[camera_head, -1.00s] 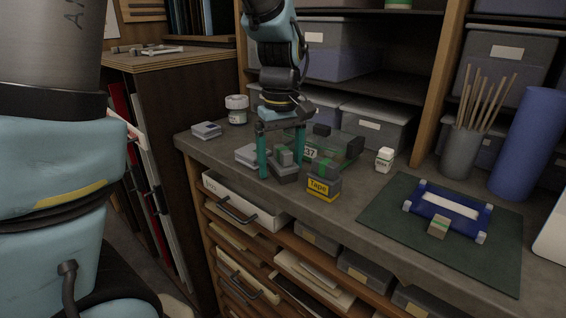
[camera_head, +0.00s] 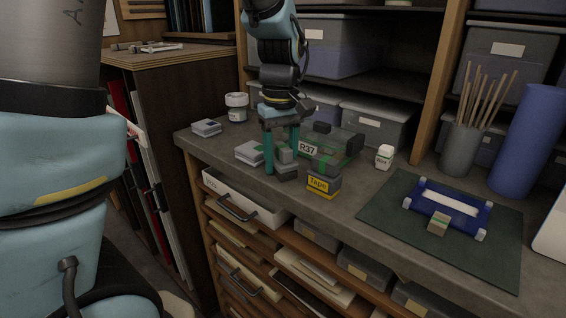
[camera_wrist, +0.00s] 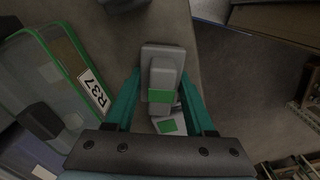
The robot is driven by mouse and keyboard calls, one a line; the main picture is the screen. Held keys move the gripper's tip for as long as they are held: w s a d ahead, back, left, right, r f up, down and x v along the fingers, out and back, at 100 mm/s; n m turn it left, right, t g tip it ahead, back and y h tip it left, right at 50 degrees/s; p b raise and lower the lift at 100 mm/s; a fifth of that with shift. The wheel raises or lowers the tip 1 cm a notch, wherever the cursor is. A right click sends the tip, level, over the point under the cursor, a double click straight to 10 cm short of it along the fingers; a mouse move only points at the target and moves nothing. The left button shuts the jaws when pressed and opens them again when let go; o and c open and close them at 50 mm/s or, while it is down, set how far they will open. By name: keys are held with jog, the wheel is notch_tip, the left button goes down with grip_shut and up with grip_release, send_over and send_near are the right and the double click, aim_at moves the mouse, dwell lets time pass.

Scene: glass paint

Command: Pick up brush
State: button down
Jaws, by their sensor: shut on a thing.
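A grey block-shaped piece with a raised handle and a green band, which I take to be the brush (camera_head: 287,171), is on the worktop between my gripper's fingers. My gripper (camera_head: 282,158) points down with its teal fingers on either side of it, shut on it. In the wrist view the brush (camera_wrist: 162,55) lies between the fingertips of my gripper (camera_wrist: 161,78). I cannot tell whether it is clear of the worktop. Its bristles are not visible.
A clear green-rimmed box marked R37 (camera_head: 340,143) stands close behind. A Tape-labelled block (camera_head: 319,185) is just right, a grey block (camera_head: 249,153) just left. A jar (camera_head: 237,108), a small bottle (camera_head: 384,157) and a blue frame (camera_head: 448,205) on a green mat (camera_head: 385,210) are nearby.

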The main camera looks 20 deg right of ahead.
aim_at(281, 144)
jog(key=shift+r, duration=0.1)
notch_tip(281, 144, up, 10)
jog(key=shift+f+b, duration=0.1)
jog(key=shift+b, duration=0.6)
jog(key=c, duration=0.8)
grip_release()
jog(key=c, duration=0.6)
jog(key=shift+c, duration=0.2)
